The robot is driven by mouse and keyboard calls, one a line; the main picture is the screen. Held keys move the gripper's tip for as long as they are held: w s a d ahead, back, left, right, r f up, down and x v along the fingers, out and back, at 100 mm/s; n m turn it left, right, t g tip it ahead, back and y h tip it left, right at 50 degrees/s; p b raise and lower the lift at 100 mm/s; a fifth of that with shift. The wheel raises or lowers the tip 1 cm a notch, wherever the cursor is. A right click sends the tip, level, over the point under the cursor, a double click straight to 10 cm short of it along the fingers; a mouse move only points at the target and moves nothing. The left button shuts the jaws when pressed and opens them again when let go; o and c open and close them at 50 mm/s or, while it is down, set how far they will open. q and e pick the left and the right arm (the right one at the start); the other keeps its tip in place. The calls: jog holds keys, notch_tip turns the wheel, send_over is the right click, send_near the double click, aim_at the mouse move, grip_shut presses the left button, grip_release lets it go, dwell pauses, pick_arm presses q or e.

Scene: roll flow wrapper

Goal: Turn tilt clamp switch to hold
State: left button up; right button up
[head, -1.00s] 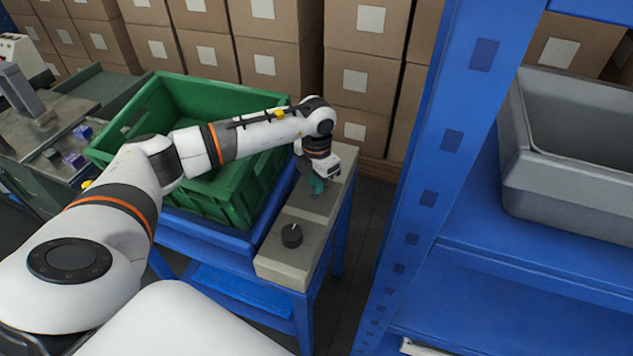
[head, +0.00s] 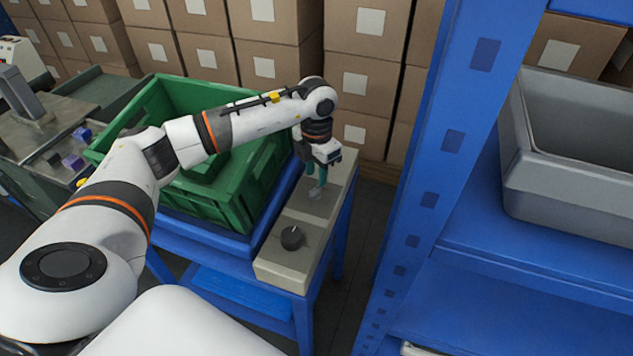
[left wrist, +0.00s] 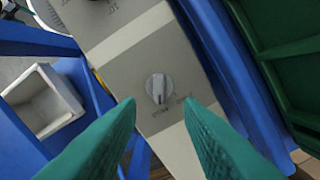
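A pale grey rotary switch (head: 316,193) sits on a grey plate at the far part of a beige control box (head: 285,268). In the left wrist view the switch (left wrist: 158,88) has a raised ridge standing nearly upright in the picture. Small labels (left wrist: 180,98) beside and below it are too blurred to read surely. My left gripper (head: 317,175) points down above the switch. Its teal fingers (left wrist: 160,106) are apart, with nothing between them, and appear clear of the switch. A black knob (head: 291,237) with a white mark is on the near part of the box. My right gripper is not in view.
A green crate (head: 232,203) stands on a blue stand just left of the control box. A blue rack upright (head: 432,180) and a grey bin (head: 560,190) are at the right. Stacked cartons (head: 363,75) line the back. A conveyor with small purple boxes (head: 73,161) is at the left.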

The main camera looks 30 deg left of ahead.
aim_at(316, 189)
pick_arm(q)
notch_tip(316, 189, up, 8)
jog(key=shift+f, duration=0.25)
dwell(0.5)
